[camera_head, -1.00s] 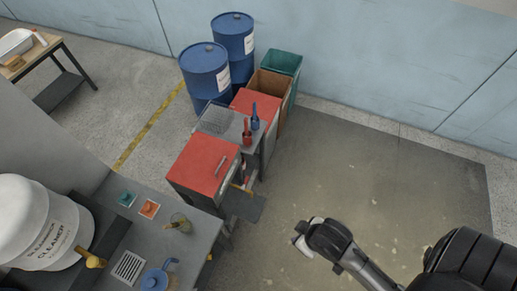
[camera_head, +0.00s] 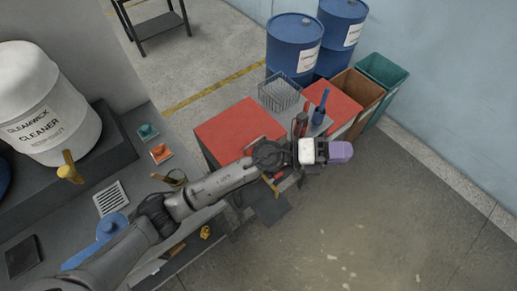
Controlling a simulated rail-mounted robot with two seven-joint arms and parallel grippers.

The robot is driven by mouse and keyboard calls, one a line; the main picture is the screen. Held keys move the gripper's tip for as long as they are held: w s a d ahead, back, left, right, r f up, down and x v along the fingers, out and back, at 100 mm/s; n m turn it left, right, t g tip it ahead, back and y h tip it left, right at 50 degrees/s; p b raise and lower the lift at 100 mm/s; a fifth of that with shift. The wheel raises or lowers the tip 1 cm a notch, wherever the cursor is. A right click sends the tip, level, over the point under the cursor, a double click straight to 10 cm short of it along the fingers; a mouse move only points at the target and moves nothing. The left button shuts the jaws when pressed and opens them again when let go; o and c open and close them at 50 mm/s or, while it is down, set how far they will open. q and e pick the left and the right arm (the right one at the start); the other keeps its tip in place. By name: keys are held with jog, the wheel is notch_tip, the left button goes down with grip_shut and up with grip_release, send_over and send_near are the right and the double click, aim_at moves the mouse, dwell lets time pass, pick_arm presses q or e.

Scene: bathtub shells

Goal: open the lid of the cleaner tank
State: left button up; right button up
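My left arm reaches from the lower left across the bench. My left gripper (camera_head: 326,152), with white and purple parts, is above the floor beside the red-topped cabinets, well to the right of the tank. Its fingers are too small to read. My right gripper is out of view.
A red-topped cabinet (camera_head: 232,130) and a wire basket (camera_head: 279,94) stand behind my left arm. Blue drums (camera_head: 293,45) and brown and green bins (camera_head: 384,75) stand beyond. Floor at lower right is clear.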

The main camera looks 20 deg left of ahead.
pick_arm(q)
notch_tip(320, 180, down, 6)
jog(key=w+m+g+y+b, duration=0.1)
jog(key=m+g+y+b, duration=0.1)
jog(key=m+g+y, duration=0.15)
jog(key=m+y+b, duration=0.3)
jog(key=y+b, duration=0.8)
jog(key=y, duration=0.7)
send_near(258, 140)
jog(key=shift+g, duration=0.25)
jog(key=f, duration=0.2)
jog(key=f+b, duration=0.1)
jog(key=f, duration=0.1)
jog(key=w+a+f, duration=0.1)
jog(key=f, duration=0.1)
jog(key=shift+w+f, duration=0.1)
jog(key=shift+f, duration=0.25)
jog(key=shift+w+a+f, duration=0.1)
jog(key=shift+a+f, duration=0.05)
jog(key=shift+f, duration=0.55)
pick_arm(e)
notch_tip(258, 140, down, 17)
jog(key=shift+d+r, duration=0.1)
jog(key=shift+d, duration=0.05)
